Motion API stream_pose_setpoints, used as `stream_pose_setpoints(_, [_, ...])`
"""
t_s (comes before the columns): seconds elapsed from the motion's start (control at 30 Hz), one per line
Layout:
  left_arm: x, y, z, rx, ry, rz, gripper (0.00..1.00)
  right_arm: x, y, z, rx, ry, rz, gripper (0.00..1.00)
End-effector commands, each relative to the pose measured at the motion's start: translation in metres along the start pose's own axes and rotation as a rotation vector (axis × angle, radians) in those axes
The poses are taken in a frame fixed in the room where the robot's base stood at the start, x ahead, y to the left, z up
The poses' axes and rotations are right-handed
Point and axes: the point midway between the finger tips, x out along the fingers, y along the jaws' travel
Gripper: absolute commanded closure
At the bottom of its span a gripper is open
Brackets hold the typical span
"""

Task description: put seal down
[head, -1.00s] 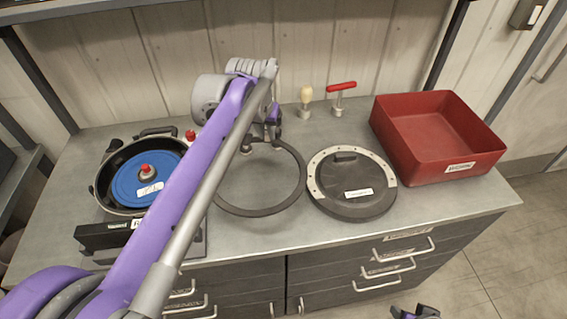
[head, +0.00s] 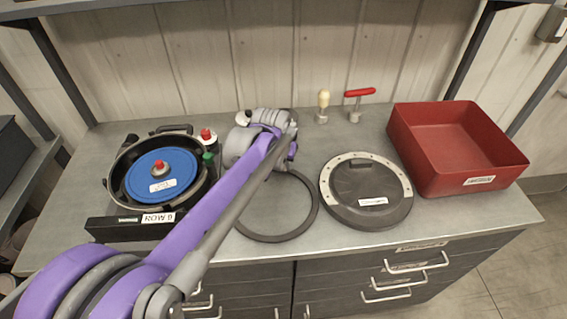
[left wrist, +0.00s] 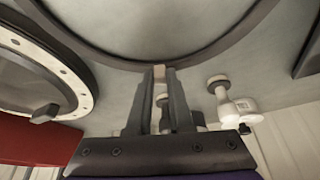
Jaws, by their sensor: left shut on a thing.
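The seal, a thin dark grey ring (head: 262,237), is at the middle of the counter, between the pan and the round lid. It looks flat and on or very close to the counter top; I cannot tell if it touches. My left gripper (left wrist: 160,76) is shut on the near edge of the ring in the left wrist view, where the ring's band (left wrist: 216,55) curves across the top. In the head view my arm covers the ring's far left part and the fingertips are hidden. My right gripper is not in view.
A round dark lid (head: 365,200) with a pale studded rim lies just right of the ring. A red bin (head: 425,165) stands further right. A black pan with a blue disc (head: 162,177) is at left.

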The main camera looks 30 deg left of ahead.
Motion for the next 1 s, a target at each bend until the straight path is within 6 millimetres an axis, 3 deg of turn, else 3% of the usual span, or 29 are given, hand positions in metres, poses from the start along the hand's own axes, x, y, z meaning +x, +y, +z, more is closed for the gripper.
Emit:
stream_pose_setpoints(0.17, [0.004,0.0,0.002,0.0,0.0,0.0,1.0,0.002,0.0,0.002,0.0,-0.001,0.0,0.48])
stream_pose_setpoints(0.2, [0.003,0.0,0.001,0.0,0.0,0.0,0.74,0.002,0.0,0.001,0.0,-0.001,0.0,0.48])
stream_pose_setpoints(0.33, [0.002,0.0,0.001,0.0,0.0,0.0,0.51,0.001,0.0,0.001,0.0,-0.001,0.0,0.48])
stream_pose_setpoints(0.73, [-0.006,0.0,0.0,0.0,0.0,0.0,0.51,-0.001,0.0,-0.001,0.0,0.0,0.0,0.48])
stream_pose_setpoints(1.0, [-0.059,0.0,0.0,0.0,0.0,0.0,0.51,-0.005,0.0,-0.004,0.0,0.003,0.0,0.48])
